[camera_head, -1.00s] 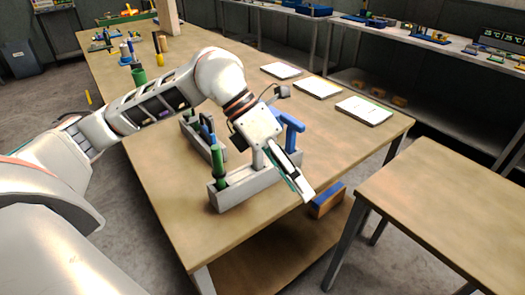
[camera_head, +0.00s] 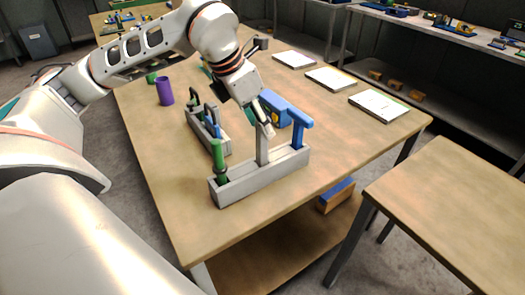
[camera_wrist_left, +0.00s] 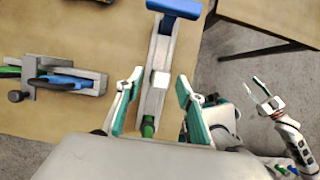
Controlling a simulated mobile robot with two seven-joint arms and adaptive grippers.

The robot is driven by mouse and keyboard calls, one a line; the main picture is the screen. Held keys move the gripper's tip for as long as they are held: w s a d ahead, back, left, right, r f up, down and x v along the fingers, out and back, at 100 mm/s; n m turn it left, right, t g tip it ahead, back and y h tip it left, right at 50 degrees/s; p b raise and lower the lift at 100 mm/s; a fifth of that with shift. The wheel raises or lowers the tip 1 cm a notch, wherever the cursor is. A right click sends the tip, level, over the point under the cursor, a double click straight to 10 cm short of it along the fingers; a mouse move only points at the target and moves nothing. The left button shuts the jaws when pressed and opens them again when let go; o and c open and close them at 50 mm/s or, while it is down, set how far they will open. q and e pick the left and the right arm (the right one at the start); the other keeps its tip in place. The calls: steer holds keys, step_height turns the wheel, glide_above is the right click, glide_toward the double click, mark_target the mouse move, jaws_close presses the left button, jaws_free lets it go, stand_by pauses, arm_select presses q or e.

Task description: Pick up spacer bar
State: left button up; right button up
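A long grey tray (camera_head: 240,184) stands near the front of the wooden table. A plain grey upright bar (camera_head: 263,148), which looks like the spacer bar, stands in its middle, between a green-handled tool (camera_head: 219,160) and a blue T-shaped tool (camera_head: 298,127). My left gripper (camera_head: 266,122) is above the tray, close to the bar's top. In the left wrist view its fingers (camera_wrist_left: 157,97) are spread wide, with the bar's pale square top (camera_wrist_left: 160,80) between and beyond them; I see no contact. My right gripper (camera_wrist_left: 266,94) shows at the right of that view, empty, fingers apart, over the floor.
A smaller grey rack (camera_head: 207,132) with clamps stands behind the tray. A blue and yellow block (camera_head: 275,106) lies behind my left gripper. A purple cylinder (camera_head: 165,91) stands farther back. Papers (camera_head: 378,105) lie at the right edge. The front tabletop is clear.

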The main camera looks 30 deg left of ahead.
arm_select(q)
steer(key=shift+x, duration=1.15)
jaws_close()
steer(key=shift+r, duration=0.15)
